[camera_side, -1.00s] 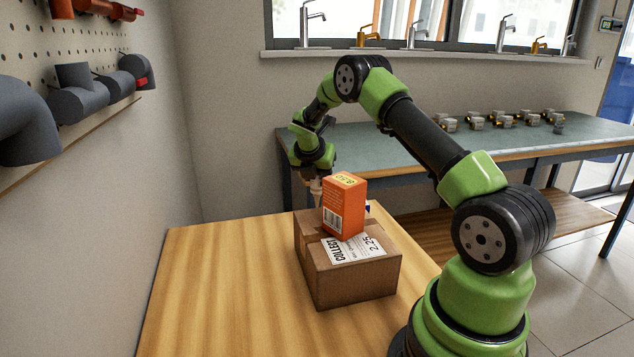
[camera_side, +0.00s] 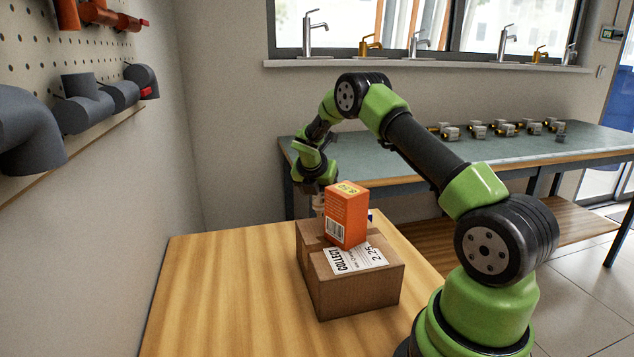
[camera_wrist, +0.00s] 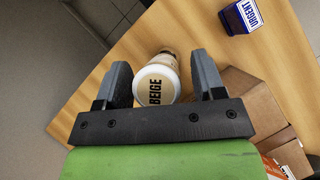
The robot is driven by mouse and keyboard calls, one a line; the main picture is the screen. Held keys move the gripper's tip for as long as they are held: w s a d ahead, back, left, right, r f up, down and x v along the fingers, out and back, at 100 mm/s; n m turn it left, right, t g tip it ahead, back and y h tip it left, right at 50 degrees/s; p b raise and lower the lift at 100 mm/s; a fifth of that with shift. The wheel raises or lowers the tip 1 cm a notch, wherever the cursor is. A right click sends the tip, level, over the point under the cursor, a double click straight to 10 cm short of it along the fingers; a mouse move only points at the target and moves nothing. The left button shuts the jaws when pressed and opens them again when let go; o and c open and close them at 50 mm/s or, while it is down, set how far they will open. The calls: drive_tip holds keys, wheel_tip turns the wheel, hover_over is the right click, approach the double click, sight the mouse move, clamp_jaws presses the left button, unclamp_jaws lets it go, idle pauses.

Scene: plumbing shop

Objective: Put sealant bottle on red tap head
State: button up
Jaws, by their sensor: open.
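A pale sealant bottle (camera_wrist: 157,80) marked BEIGE lies between the two fingers of my gripper (camera_wrist: 160,78) in the wrist view, seen from above with its label end toward me. My gripper is open. Some finger-to-bottle gap looks visible, but contact is hard to judge. In the side view my gripper (camera_side: 318,190) is low behind the cardboard box, with a pale part of the bottle (camera_side: 318,203) just below it. The rest of the bottle is hidden there. I see no red tap head in either view.
A cardboard box (camera_side: 350,290) stands on the wooden table (camera_side: 220,290) with an orange box (camera_side: 347,215) on top, close to my gripper. A blue URGENT box (camera_wrist: 240,17) sits farther right in the wrist view. The table's left part is clear.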

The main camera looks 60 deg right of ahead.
drive_tip(key=s+a+r+m+t+y, duration=0.1)
drive_tip(key=s+a+r+m, duration=0.25)
drive_tip(key=a+r, duration=0.45)
drive_tip(key=s+a+r+m+t+y, duration=0.15)
drive_tip(key=a+r+m, duration=0.25)
drive_tip(key=a+r, duration=0.4)
drive_tip(key=s+a+r+m+t+y, duration=0.1)
drive_tip(key=s+a+r+m+y, duration=0.1)
drive_tip(key=s+a+m, duration=0.5)
drive_tip(key=s+a+r+m+t+y, duration=0.2)
drive_tip(key=s+a+m+y, duration=0.2)
drive_tip(key=s+a+m, duration=0.4)
drive_tip(key=s+m, duration=0.2)
drive_tip(key=shift+s+a+r, duration=0.25)
drive_tip(key=shift+s+r, duration=0.1)
drive_tip(key=shift+r, duration=0.05)
